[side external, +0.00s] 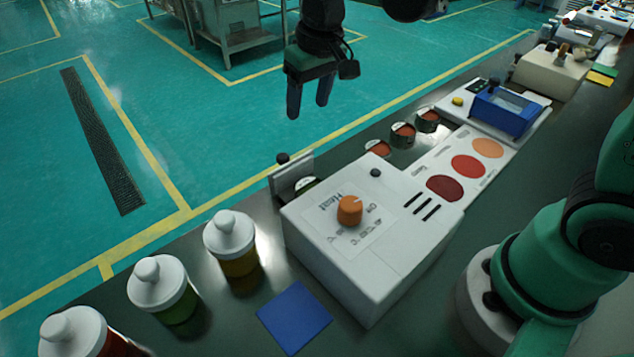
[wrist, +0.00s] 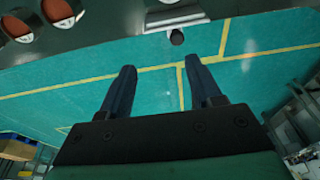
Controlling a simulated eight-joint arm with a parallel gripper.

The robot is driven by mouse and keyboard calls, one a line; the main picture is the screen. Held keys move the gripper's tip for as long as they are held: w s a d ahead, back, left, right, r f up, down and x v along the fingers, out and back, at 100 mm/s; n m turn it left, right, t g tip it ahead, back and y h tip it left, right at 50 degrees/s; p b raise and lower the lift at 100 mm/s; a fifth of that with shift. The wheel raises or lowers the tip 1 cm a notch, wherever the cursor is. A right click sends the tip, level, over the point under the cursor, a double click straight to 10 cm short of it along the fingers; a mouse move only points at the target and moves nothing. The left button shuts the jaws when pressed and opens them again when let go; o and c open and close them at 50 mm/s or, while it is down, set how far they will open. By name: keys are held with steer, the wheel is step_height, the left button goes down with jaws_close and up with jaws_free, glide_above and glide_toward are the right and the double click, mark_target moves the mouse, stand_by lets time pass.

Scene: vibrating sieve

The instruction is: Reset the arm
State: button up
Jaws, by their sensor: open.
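My gripper (side external: 308,97) hangs in the upper middle of the side view, fingers pointing down and apart, with nothing between them. It is above and beyond the far edge of the dark bench. In the wrist view my gripper (wrist: 163,85) shows two dark blue fingers spread apart against the green floor. A white machine with an orange knob (side external: 349,210) stands on the bench below and to the right of my gripper. A plate with a black knob (side external: 292,175) stands at its far left side, clear of my fingers.
White-lidded jars (side external: 231,240) line the bench's left part, near a blue square (side external: 294,316). Red-filled containers (side external: 403,135) stand behind a panel with coloured circles (side external: 468,166). A blue device (side external: 505,109) and a beige machine (side external: 552,72) stand farther right. Air around my gripper is free.

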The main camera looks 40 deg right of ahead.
steer(key=s+d+t, duration=0.1)
steer(key=s, duration=0.2)
steer(key=s+d+t, duration=0.1)
steer(key=s+t, duration=0.1)
steer(key=s, duration=0.1)
steer(key=s+d+t, duration=0.1)
steer(key=s+d, duration=0.1)
steer(key=s, duration=0.1)
steer(key=shift+s, duration=0.1)
steer(key=shift+s+d+f+t, duration=0.1)
steer(key=shift+s+f+t, duration=0.1)
steer(key=shift+s+t, duration=0.15)
